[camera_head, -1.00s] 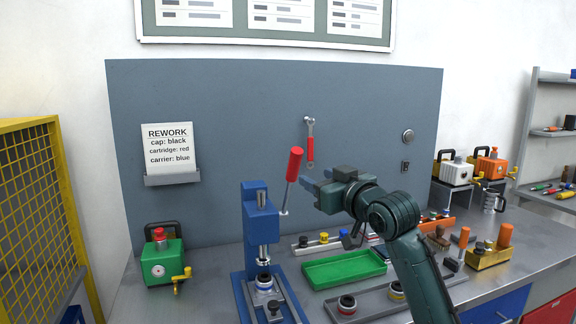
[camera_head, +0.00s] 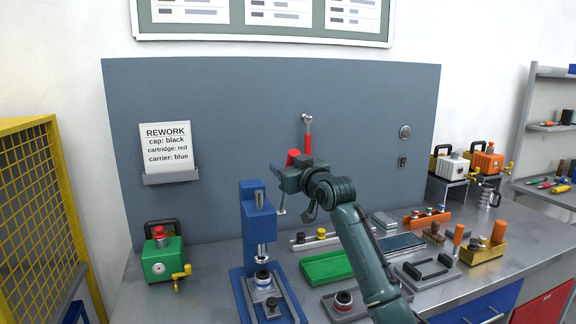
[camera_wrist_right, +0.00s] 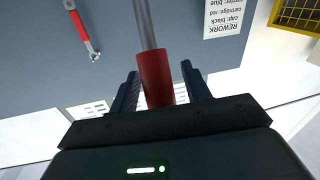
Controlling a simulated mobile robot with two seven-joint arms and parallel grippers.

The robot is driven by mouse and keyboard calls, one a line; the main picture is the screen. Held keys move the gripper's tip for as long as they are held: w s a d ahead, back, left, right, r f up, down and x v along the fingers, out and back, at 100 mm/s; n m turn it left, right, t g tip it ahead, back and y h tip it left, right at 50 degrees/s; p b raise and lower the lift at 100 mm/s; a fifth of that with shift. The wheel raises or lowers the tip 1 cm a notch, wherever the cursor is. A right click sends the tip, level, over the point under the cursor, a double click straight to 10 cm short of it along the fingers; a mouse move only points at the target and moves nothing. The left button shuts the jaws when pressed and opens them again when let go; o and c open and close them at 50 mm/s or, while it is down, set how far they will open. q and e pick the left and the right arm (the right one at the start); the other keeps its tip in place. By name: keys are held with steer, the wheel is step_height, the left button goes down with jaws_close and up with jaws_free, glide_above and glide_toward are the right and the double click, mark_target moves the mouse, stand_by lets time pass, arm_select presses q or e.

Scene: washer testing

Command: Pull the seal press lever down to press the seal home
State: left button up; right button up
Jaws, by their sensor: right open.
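The blue seal press (camera_head: 258,215) stands on the bench. Its lever has a red grip (camera_head: 293,155), mostly hidden behind my right gripper (camera_head: 282,172) in the head view. In the right wrist view the red grip (camera_wrist_right: 155,77) and its metal rod lie between the two fingers of my right gripper (camera_wrist_right: 160,88). The fingers are open, with a gap visible on each side of the grip. A seal part (camera_head: 262,279) sits in the press base under the ram. My left gripper is not in view.
A green tray (camera_head: 327,268) and a grey tray (camera_head: 345,303) lie right of the press. A green pump (camera_head: 163,257) stands at left. A red-handled wrench (camera_head: 308,135) hangs on the panel behind. Several parts crowd the bench at right.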

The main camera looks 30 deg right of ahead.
steer(key=shift+c, duration=0.6)
jaws_close()
